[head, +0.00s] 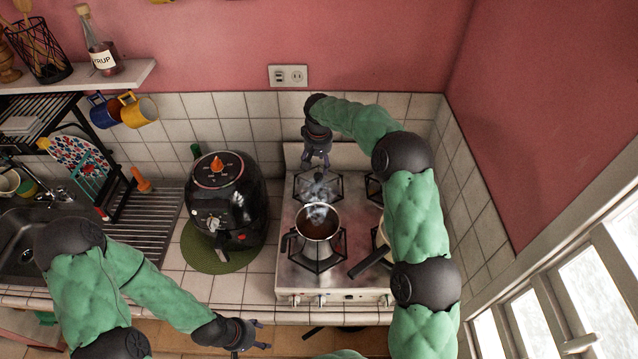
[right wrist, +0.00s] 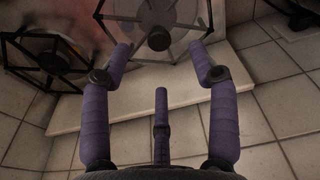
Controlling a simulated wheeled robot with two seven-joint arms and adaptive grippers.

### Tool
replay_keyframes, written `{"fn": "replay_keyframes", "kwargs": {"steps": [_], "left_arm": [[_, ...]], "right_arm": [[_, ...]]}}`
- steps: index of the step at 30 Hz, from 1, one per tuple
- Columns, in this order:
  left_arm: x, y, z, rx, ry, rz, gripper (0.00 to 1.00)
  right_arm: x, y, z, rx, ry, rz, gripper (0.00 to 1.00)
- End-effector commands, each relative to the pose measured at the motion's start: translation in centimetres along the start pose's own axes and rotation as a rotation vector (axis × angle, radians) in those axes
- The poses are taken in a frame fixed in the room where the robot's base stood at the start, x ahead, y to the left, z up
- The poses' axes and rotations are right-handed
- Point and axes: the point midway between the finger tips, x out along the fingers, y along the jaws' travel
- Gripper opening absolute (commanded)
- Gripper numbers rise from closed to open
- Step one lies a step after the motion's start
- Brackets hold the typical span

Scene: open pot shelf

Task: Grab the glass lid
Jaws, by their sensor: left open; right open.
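An open saucepan (head: 318,222) with brown liquid steams on the stove's front left burner. A second pan's dark handle (head: 370,262) shows to its right; my right arm hides much of that pan. My right gripper (head: 317,163) is open and empty, pointing down near the back left burner. My left gripper (head: 263,336) is open and empty, low in front of the counter.
The white stove (head: 292,276) stands in the tiled corner. A black air fryer (head: 232,200) on a green mat is left of it. A dish rack (head: 112,190) and sink (head: 20,240) are further left. A wall shelf (head: 110,80) holds a syrup bottle (head: 98,45).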

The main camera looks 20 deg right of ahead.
Motion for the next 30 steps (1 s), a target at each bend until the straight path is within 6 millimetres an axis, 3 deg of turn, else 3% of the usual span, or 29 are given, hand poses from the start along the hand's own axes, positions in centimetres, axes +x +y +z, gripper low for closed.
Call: {"fn": "replay_keyframes", "kwargs": {"steps": [3, 19, 29, 30], "left_arm": [[-0.3, 0.1, 0.0, 0.0, 0.0, 0.0, 0.58], [-1.7, 0.6, 0.1, 0.0, 0.0, 0.0, 0.58], [-1.7, 0.6, 0.1, 0.0, 0.0, 0.0, 0.58], [-1.7, 0.6, 0.1, 0.0, 0.0, 0.0, 0.58]], "right_arm": [[1.8, 0.1, 0.0, 0.0, -0.002, 0.001, 0.6], [7.0, 0.6, -0.8, 0.001, -0.002, 0.0, 0.6], [7.8, 0.5, -0.8, 0.001, 0.0, 0.0, 0.6], [7.8, 0.5, -0.8, 0.001, 0.0, 0.0, 0.52]]}}
